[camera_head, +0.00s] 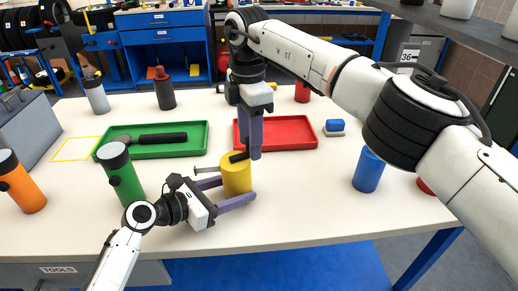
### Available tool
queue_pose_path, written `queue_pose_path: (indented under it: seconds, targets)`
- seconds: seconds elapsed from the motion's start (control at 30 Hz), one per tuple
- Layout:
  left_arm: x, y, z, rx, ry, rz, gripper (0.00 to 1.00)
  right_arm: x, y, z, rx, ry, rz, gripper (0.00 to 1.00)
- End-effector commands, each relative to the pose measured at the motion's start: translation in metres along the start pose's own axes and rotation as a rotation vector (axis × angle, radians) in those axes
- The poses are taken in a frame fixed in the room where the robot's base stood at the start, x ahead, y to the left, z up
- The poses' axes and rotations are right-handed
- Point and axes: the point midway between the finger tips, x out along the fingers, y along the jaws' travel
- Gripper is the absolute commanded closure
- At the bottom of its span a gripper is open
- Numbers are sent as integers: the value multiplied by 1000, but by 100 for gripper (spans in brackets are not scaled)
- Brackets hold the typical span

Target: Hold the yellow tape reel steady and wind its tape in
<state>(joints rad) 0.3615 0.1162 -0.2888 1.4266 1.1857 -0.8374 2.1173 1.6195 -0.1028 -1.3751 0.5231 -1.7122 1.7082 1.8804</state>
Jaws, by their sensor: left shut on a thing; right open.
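The yellow tape reel (237,178) stands upright on the white table near its front middle. A dark crank piece shows at its top, partly hidden by my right gripper. A thin grey piece with a dark end reaches out to the left of the reel. My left gripper (236,191) comes from the lower left with its purple fingers on both sides of the reel, shut on it. My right gripper (254,155) points down from above, open, with its fingertips close by the top of the reel. I cannot tell whether it touches the crank.
A green tray (190,149) with a black-handled tool lies behind to the left, a red tray (300,133) behind to the right. A green bottle (122,178), an orange bottle (22,185) and a blue bottle (368,171) stand around. The front right of the table is clear.

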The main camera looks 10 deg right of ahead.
Motion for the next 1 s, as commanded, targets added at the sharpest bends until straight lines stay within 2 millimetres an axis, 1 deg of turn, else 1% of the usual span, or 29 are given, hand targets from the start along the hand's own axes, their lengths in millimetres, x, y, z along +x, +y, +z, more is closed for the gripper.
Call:
queue_pose_path:
  seconds: [0.03, 0.2, 0.5, 0.57, 0.7, 1.0]
  targets:
    - [0, -1, -3, -2, 6, -2, 63, 5, 0, 0, 0, 0, -1, 59]
    - [0, -1, -3, -2, 6, -2, 63, 13, 0, 0, 1, 0, 1, 59]
    - [0, -1, -3, -2, 6, -2, 63, 15, 0, 0, 1, 0, 0, 59]
    - [0, -1, -3, -2, 6, -2, 63, 15, 0, 0, 0, 0, 1, 68]
    - [0, -1, -3, -2, 6, -2, 63, 14, 0, 0, 0, 0, 1, 91]
    - [0, -1, -3, -2, 6, -2, 63, 14, 0, 0, 0, 0, 1, 91]
